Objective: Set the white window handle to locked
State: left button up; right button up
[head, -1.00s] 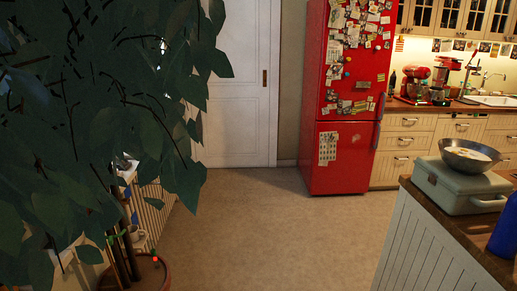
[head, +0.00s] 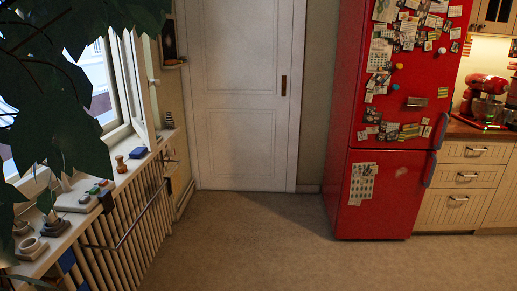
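The window (head: 108,85) is on the left wall, partly covered by plant leaves. One white-framed sash (head: 141,85) stands swung open into the room above the sill. A small pale piece on the sash's edge (head: 154,82) looks like the white window handle. It is too small to tell which way it is turned. Neither of my grippers is in view.
Plant leaves (head: 70,90) hang at the upper left. The sill (head: 75,205) holds several small objects above a slatted radiator (head: 130,235). A white door (head: 245,95) and red fridge (head: 385,120) stand ahead. The floor (head: 260,250) between is clear.

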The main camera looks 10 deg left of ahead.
aim_at(156, 82)
jog(key=i+u, duration=0.2)
jog(key=i, duration=0.45)
jog(key=i+u, duration=0.2)
jog(key=i, duration=0.45)
jog(key=i+l+u, duration=0.2)
jog(key=i, duration=0.45)
